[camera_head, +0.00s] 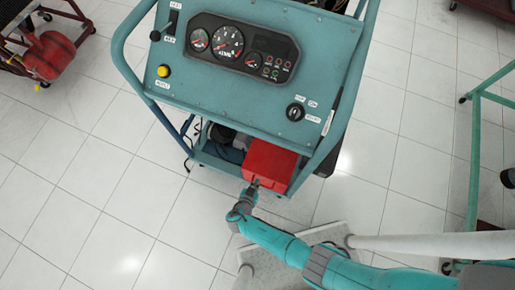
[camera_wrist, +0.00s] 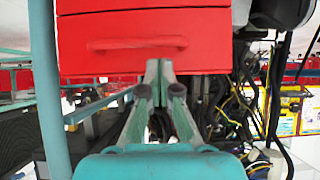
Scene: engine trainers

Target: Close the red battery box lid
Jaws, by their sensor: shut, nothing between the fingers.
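The red battery box (camera_head: 271,166) sits low in the teal engine trainer frame, under the control panel. In the wrist view the box (camera_wrist: 150,45) fills the upper middle, with a raised handle on its front face and a seam near its top. The lid (camera_wrist: 140,6) appears to lie down on the box, but I cannot tell if it is fully seated. My gripper (camera_wrist: 158,68) is shut and empty, its fingertips at the lower front edge of the box. In the head view my gripper (camera_head: 254,185) is at the box's near lower left corner; contact is unclear.
The teal control panel (camera_head: 230,84) with gauges and a yellow button overhangs the box. A frame post (camera_wrist: 46,90) stands left of the box. Cables (camera_wrist: 235,110) hang to the right in the wrist view. Tiled floor (camera_head: 100,215) is free at left.

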